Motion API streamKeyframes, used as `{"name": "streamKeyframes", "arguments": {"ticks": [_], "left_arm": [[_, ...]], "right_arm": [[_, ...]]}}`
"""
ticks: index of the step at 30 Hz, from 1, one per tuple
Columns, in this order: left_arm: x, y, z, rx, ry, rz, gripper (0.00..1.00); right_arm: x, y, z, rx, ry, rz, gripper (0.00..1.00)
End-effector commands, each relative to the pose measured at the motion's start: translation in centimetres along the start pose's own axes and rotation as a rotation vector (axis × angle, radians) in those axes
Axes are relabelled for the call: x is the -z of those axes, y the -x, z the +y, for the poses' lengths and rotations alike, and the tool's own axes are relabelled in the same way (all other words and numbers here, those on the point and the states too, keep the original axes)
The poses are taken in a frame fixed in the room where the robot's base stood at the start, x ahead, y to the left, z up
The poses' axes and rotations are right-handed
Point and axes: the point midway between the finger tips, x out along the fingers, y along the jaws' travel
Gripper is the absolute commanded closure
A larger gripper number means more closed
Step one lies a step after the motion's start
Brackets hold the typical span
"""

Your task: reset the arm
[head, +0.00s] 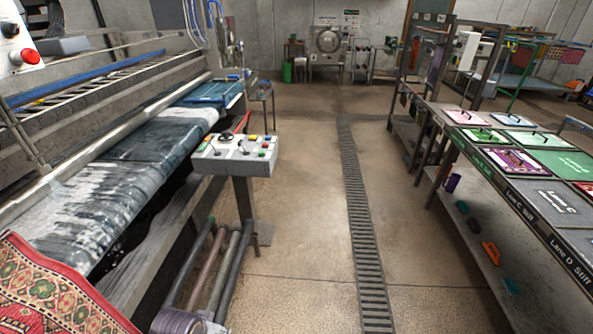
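Neither of my grippers shows in the head view, and no part of my arms can be made out. A rug-washing machine (95,200) with a wet grey conveyor bed fills the left side. A patterned red rug (50,290) lies at its near end. A control box (235,153) with coloured buttons and a small lever stands on a post at the machine's right side.
A long floor drain (360,220) runs down the clear middle aisle. At the right, a rack table (505,195) carries coloured lane panels, with several small items on its lower shelf. Metal rollers (215,275) stand low beside the machine. A round-doored machine (328,42) is at the back wall.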

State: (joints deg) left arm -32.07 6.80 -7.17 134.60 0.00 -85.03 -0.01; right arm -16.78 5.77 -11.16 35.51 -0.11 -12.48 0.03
Motion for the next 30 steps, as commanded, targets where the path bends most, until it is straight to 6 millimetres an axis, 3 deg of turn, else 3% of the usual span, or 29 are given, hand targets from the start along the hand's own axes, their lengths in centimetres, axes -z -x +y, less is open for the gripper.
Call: {"name": "streamKeyframes", "arguments": {"ticks": [5, 14, 30], "left_arm": [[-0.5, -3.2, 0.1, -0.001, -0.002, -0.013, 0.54], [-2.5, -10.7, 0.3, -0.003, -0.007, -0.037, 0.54], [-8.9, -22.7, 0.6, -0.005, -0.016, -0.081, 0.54]], "right_arm": [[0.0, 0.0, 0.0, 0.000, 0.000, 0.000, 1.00], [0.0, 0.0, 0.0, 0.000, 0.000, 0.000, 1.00], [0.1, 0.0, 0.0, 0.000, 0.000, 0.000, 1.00]]}}
